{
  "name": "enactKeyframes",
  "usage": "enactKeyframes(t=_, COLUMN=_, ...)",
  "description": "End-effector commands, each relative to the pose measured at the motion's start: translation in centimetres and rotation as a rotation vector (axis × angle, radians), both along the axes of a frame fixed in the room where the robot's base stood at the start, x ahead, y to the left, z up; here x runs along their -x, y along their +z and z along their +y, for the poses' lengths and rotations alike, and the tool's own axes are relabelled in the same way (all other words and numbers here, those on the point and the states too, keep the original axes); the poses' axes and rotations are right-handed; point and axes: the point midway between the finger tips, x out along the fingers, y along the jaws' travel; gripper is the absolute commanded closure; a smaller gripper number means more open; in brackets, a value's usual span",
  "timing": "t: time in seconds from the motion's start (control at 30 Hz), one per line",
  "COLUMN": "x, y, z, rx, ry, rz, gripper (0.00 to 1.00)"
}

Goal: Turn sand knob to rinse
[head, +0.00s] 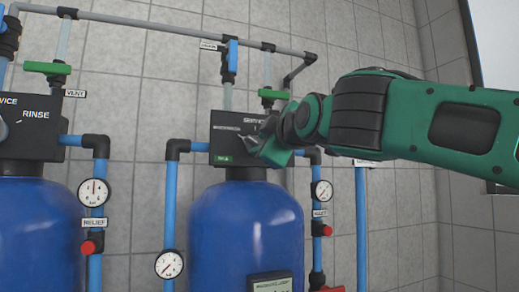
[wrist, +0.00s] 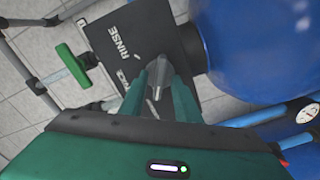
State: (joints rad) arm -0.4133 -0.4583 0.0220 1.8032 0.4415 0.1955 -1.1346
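In the head view, my gripper (head: 272,152) is at the front of the black control box (head: 228,125) on the right blue tank and hides part of its face. In the wrist view, a grey pointed knob (wrist: 159,78) stands out from a black box face (wrist: 140,30) marked RINSE. My gripper's two green fingers (wrist: 160,92) are apart, one on each side of the knob; I cannot tell whether they touch it. In the head view, another black box (head: 30,130) on the left tank reads RINSE, with a grey knob (head: 3,128) cut off at the frame edge.
Blue tanks (head: 245,225) (head: 35,235) stand below the boxes. Blue pipes (head: 170,205), gauges (head: 169,264) and green valve handles (head: 48,68) are close by. A grey pipe (head: 190,29) runs above. The tiled wall is behind.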

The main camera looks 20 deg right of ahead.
Motion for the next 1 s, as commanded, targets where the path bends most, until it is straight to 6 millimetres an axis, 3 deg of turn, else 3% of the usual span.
enactKeyframes(t=0.03, x=0.0, y=0.0, z=-0.01, rx=0.0, ry=0.0, rz=0.0, gripper=0.75)
enactKeyframes(t=0.13, x=0.01, y=-0.01, z=-0.02, rx=0.0, ry=0.0, rz=0.0, gripper=0.99)
enactKeyframes(t=0.17, x=0.01, y=-0.02, z=-0.01, rx=0.0, ry=0.0, rz=0.0, gripper=1.0)
enactKeyframes(t=0.57, x=0.0, y=-0.12, z=-0.02, rx=-0.042, ry=-0.001, rz=0.003, gripper=1.0)
enactKeyframes(t=1.0, x=-0.02, y=-0.2, z=-0.06, rx=-0.363, ry=-0.003, rz=0.005, gripper=1.0)
